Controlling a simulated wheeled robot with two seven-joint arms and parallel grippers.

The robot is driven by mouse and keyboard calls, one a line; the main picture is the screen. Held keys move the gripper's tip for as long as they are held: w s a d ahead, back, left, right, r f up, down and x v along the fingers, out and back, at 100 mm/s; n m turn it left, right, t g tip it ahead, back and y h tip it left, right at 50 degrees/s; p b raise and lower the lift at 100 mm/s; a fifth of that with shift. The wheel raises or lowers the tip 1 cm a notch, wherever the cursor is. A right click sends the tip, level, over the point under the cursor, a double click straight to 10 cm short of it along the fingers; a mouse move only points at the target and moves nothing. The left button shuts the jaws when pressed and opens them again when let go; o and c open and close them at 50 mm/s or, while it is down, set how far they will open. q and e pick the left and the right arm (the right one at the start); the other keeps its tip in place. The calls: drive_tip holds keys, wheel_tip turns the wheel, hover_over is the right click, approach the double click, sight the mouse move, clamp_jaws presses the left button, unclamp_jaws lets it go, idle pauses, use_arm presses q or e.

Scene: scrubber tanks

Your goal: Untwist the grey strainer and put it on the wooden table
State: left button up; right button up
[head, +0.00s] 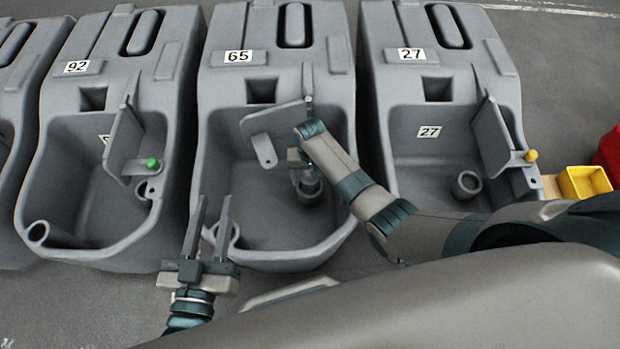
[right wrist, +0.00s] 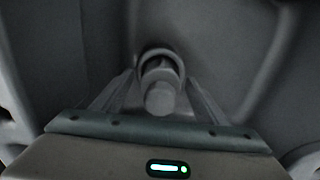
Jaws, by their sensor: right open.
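The grey strainer (right wrist: 161,99) is a short cylinder standing in a round ring on the floor of the tank labelled 65 (head: 205,150). In the head view it shows as a dark upright cylinder (head: 311,193), partly hidden by my right arm. My right gripper (right wrist: 160,84) is open, with one finger on each side of the strainer; I cannot tell whether they touch it. My left gripper (head: 213,205) is open and empty at the tank's front rim. A light wooden surface (head: 551,187), likely the wooden table, shows at the right, mostly hidden by my right arm.
Tank 92 (head: 60,130) stands to the left and tank 27 (head: 400,140) to the right. A hinged lid flap (head: 262,125) stands over tank 65. A yellow bin (head: 585,182) and a red bin (head: 608,150) are at the far right.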

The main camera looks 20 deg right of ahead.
drive_tip(key=shift+f, duration=0.15)
drive_tip(key=shift+c, duration=0.3)
drive_tip(key=c, duration=1.2)
drive_tip(key=shift+n+p, duration=0.65)
drive_tip(key=shift+n, duration=0.05)
drive_tip(key=shift+n+p, duration=0.3)
drive_tip(key=shift+n, duration=0.5)
